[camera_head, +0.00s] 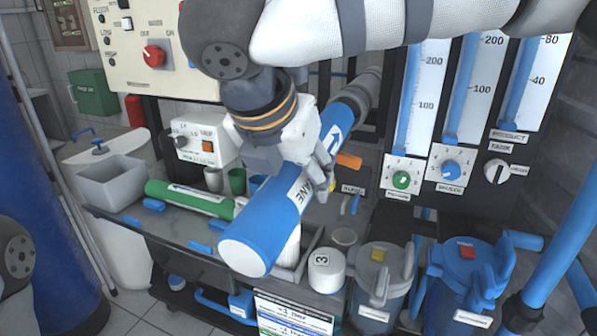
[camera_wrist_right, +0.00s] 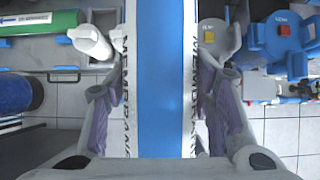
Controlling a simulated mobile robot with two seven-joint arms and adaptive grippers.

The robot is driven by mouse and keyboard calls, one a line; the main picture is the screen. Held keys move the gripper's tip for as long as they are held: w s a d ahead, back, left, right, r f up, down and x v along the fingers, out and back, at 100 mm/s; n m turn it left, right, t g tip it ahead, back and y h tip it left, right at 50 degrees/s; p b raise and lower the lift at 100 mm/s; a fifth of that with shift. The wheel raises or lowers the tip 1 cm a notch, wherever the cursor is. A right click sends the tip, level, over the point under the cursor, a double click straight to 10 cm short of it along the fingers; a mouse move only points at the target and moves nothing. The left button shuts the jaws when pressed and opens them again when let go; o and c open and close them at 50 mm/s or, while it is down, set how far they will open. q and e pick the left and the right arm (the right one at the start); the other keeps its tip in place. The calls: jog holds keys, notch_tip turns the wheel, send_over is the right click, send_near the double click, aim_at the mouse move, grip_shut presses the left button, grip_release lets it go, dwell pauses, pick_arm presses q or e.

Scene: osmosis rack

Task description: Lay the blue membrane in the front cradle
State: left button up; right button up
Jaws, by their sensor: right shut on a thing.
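The blue membrane (camera_head: 272,218) is a long blue cylinder with white lettered bands. My right gripper (camera_head: 322,176) is shut around its middle and holds it tilted, its near blue end toward the camera above the bench front. In the right wrist view the membrane (camera_wrist_right: 160,90) runs upright between the two fingers. Its far end meets a grey cylinder (camera_head: 368,88) in the head view; I cannot tell whether they touch. The front cradle cannot be made out for certain; small blue blocks (camera_head: 153,205) lie along the bench. My left gripper is out of view.
A green cylinder (camera_head: 188,198) lies on the bench (camera_head: 160,222) left of the membrane, with a grey bin (camera_head: 112,184) beyond. A white cap marked 3 (camera_head: 325,270) and two lidded canisters (camera_head: 381,285) (camera_head: 466,280) stand at right. Gauge panels (camera_head: 478,95) rise behind.

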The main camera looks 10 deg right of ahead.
aim_at(265, 200)
jog(key=shift+s, duration=0.1)
jog(key=shift+s+a, duration=0.75)
jog(key=shift+s, duration=0.35)
jog(key=shift+s+a, duration=0.75)
jog(key=shift+s, duration=0.3)
jog(key=shift+s+a, duration=0.75)
jog(key=shift+s, duration=0.35)
